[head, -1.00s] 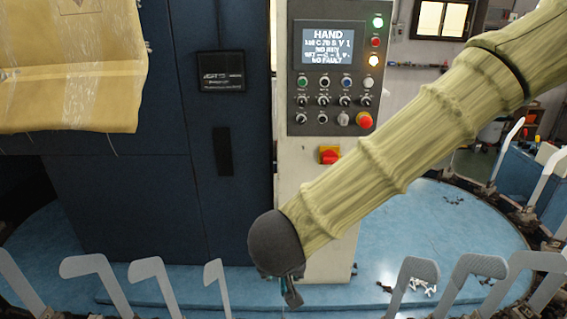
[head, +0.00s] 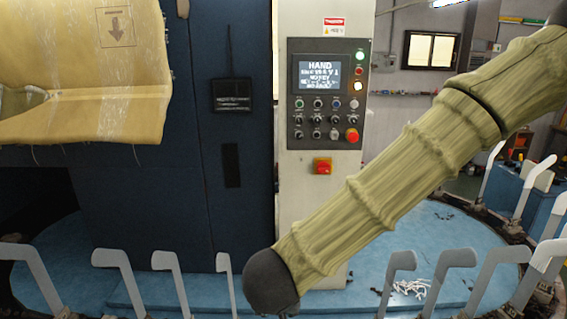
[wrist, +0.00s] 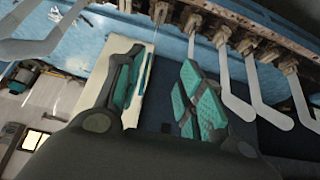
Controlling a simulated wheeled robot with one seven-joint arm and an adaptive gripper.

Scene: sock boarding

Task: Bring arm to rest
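My arm, in a ribbed olive sleeve, reaches from the upper right down to the lower middle of the head view. It ends in a dark rounded wrist, and the fingers are almost wholly hidden there. In the wrist view, my gripper (wrist: 162,66) has its two teal-padded fingers well apart with nothing between them. Beyond the fingers are a cream panel and a dark blue surface. No sock is clearly seen in the gripper.
Several grey boards (head: 165,275) stand around the blue round platform (head: 445,230). A control panel (head: 328,95) reading HAND is on a pale column, beside a dark blue cabinet (head: 215,200). A cardboard box (head: 80,75) is upper left. A white tangle (head: 410,288) lies lower right.

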